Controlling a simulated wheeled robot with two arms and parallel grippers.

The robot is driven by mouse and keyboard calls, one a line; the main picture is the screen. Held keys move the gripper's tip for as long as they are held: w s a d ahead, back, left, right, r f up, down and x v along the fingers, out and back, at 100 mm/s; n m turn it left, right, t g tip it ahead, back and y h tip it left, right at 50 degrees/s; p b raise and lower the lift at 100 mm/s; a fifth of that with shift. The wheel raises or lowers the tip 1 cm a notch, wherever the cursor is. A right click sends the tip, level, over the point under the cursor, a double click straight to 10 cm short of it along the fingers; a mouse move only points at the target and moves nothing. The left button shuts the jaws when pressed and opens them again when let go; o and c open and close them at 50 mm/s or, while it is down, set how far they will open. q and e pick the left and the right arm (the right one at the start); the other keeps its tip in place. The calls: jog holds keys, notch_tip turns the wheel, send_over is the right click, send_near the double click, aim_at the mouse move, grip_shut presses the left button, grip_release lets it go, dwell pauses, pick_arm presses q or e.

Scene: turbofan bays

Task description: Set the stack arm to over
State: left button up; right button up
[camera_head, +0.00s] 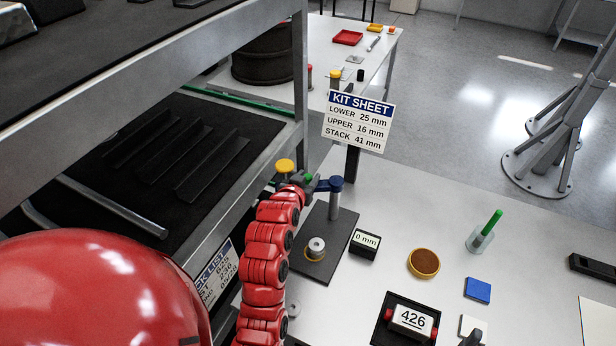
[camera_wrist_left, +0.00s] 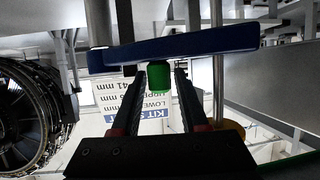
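The stack arm is a blue bar (camera_head: 329,185) on a grey post (camera_head: 335,202) that rises from a dark base plate (camera_head: 339,230). The bar points left, off to the side of the metal spool (camera_head: 316,247) on the plate. A green knob (camera_head: 309,177) sits at the bar's left end. My left gripper (camera_head: 303,182) is at that end. In the left wrist view, the blue bar (camera_wrist_left: 190,46) crosses ahead of the fingers (camera_wrist_left: 160,78). The green knob (camera_wrist_left: 159,79) shows between the fingers with gaps beside it, so the gripper looks open.
A kit sheet sign (camera_head: 357,121) stands behind the post. A yellow-capped post (camera_head: 285,166) is close left of my gripper, beside the shelf rack (camera_head: 270,190). A 0 mm readout (camera_head: 365,243), a brown round dish (camera_head: 423,263) and a 426 display (camera_head: 411,319) stand right.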

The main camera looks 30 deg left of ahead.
pick_arm(q)
grip_shut()
dwell(1.1)
